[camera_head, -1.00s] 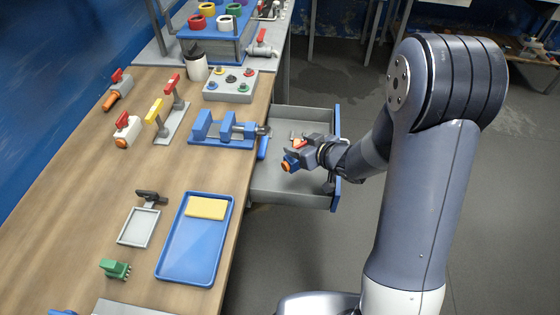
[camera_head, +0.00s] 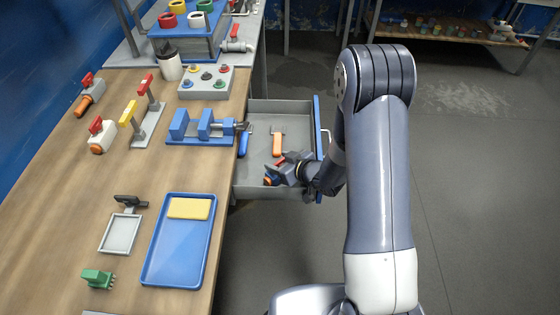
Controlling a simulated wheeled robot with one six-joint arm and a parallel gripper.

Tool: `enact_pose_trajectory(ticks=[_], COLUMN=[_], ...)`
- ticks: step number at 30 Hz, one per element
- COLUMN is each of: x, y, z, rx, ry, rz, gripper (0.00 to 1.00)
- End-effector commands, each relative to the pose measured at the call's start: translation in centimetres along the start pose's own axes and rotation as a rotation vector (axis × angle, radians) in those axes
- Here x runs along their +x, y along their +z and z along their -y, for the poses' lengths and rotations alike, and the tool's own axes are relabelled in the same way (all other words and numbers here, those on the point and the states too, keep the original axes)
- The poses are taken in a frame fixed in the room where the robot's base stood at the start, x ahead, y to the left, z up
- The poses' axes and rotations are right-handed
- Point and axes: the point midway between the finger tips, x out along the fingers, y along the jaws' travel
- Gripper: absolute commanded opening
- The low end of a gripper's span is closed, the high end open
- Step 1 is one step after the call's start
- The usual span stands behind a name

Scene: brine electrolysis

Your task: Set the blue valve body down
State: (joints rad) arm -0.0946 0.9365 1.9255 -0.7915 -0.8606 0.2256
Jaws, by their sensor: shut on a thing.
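The blue valve body (camera_head: 272,176) is small in the camera_head view, with an orange end (camera_head: 267,182) and a bit of red (camera_head: 281,161) beside it. My gripper (camera_head: 279,173) is shut on it, over the near part of the open drawer (camera_head: 262,107). The fingers cover much of the valve body. I cannot tell whether it touches the drawer floor.
An orange-handled tool (camera_head: 277,145) and a blue-handled tool (camera_head: 244,142) lie in the drawer. On the wooden bench (camera_head: 60,200) left of it are a blue vise (camera_head: 205,128), a blue tray (camera_head: 180,245) with a yellow block, and several valves. Open floor lies to the right.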

Motion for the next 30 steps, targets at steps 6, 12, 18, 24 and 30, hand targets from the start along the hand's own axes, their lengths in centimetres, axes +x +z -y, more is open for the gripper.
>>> enact_pose_trajectory(ticks=[6, 12, 18, 24, 30], x=[0.0, 0.1, 0.1, 0.1, -0.8], y=[0.0, 0.2, 0.2, 0.2, -0.1], z=[0.0, 0.0, 0.0, 0.0, -0.1], rx=[-0.001, 0.0, 0.0, 0.0, 0.001], ry=[0.0, 0.0, 0.0, 0.0, 0.003], rz=[-0.002, 0.0, 0.0, 0.0, 0.0], gripper=[0.11, 0.6, 0.76, 0.76, 0.76])
